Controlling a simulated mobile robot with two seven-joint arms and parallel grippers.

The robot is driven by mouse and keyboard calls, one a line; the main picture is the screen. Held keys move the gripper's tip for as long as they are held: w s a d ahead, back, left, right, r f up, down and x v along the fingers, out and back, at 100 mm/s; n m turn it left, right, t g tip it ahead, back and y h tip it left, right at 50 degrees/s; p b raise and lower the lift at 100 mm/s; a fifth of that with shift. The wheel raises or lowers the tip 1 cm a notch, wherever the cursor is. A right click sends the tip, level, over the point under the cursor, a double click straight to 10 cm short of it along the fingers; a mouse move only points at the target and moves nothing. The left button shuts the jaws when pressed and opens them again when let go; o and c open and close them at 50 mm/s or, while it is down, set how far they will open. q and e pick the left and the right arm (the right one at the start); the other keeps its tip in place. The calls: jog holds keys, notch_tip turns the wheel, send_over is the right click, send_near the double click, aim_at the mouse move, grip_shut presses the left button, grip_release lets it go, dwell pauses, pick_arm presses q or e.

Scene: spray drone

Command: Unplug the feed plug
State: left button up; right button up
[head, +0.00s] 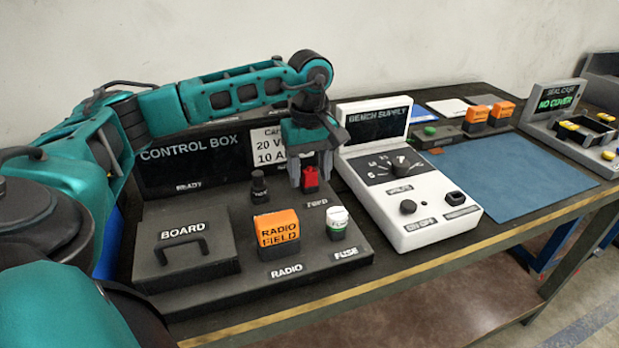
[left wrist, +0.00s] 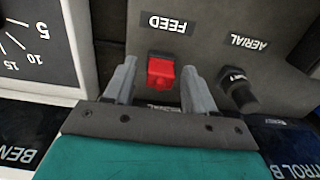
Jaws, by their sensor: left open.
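The red feed plug (head: 310,178) sits upright in the control box (head: 210,283), behind the FEED label. It also shows in the left wrist view (left wrist: 161,72), next to the FEED label. My left gripper (head: 311,172) points down over the plug. In the left wrist view its two open fingers (left wrist: 160,85) stand on either side of the plug, with gaps visible. The plug's lower end is hidden in its socket. My right gripper is not in view.
The black aerial plug (head: 259,186) stands left of the feed plug. The white bench supply (head: 410,190) stands close on the right. A blue mat (head: 520,178) lies clear.

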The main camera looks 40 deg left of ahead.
aim_at(310, 171)
pick_arm(q)
jog(key=shift+c, duration=0.4)
grip_shut()
jog(key=shift+r, duration=0.15)
dwell(0.4)
jog(key=shift+r+p, duration=2.6)
jog(key=shift+r, duration=0.3)
